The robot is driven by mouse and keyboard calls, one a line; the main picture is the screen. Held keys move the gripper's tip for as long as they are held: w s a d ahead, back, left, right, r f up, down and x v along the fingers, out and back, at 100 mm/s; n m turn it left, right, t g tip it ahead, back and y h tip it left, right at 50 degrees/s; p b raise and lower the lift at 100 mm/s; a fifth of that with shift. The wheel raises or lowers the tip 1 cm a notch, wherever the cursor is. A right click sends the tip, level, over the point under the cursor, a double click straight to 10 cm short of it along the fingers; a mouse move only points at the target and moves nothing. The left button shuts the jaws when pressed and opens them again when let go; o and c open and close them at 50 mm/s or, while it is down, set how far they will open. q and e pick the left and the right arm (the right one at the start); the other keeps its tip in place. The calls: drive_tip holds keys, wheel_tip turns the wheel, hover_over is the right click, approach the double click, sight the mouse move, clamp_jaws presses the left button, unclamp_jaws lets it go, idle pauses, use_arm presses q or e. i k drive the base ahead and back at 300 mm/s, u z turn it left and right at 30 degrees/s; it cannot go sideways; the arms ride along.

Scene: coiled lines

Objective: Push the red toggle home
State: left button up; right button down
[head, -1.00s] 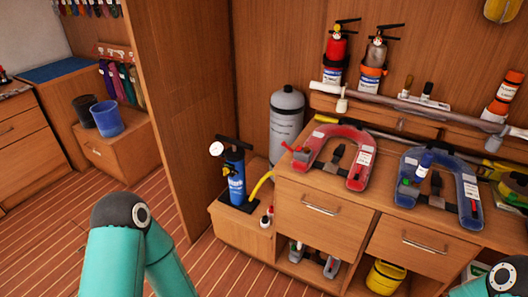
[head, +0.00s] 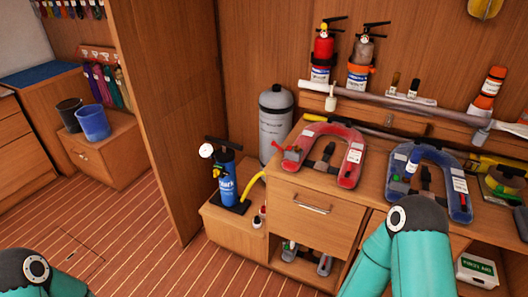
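A red horseshoe-shaped life vest (head: 350,154) lies on the wooden cabinet top, with black straps and a white label. A small red toggle (head: 279,149) shows at its left end, near the cabinet's left edge; it is too small to tell how far it sticks out. A blue vest (head: 459,184) lies to its right, with a blue-and-white cylinder (head: 412,163) on it. Only the bent teal joints of my two arms show, low left and low right. Neither gripper is in the picture, so their states are hidden.
A blue pump (head: 227,182) with a gauge and yellow hose stands on a low ledge left of the cabinet. A grey cylinder (head: 275,125) stands behind. Fire extinguishers (head: 323,55) hang on the wall above a long pole (head: 370,97). The floor at left is clear.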

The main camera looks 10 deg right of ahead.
sight(273, 143)
drive_tip(key=u, duration=0.1)
drive_tip(key=i, duration=1)
drive_tip(key=z, duration=0.1)
